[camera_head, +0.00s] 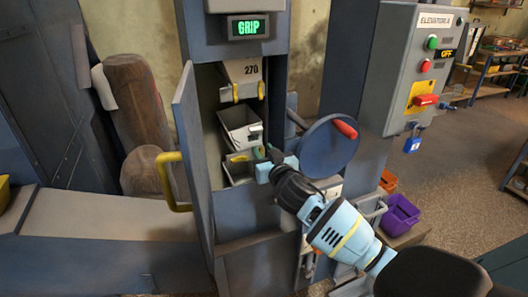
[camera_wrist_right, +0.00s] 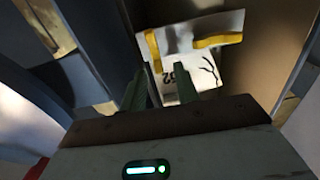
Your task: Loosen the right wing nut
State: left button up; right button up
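My right gripper (camera_head: 266,153) reaches into the open elevator housing, close to the lower buckets. In the right wrist view its two green fingers (camera_wrist_right: 160,88) stand apart with nothing seen between them. Beyond the fingertips is a pale bucket (camera_wrist_right: 198,82) with dark digits, a dark crack-like line and yellow pieces (camera_wrist_right: 217,41) at its edge. I cannot make out the right wing nut for sure. My left gripper is not in view.
The housing door (camera_head: 190,140), with a yellow handle (camera_head: 172,182), stands open on the left. A round blue wheel with a red knob (camera_head: 345,129) is close to my right gripper. The control box (camera_head: 420,70) is at right. Purple (camera_head: 402,213) and orange bins stand below.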

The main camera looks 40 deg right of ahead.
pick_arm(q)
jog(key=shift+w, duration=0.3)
pick_arm(e)
jog(key=shift+w, duration=0.15)
grip_shut()
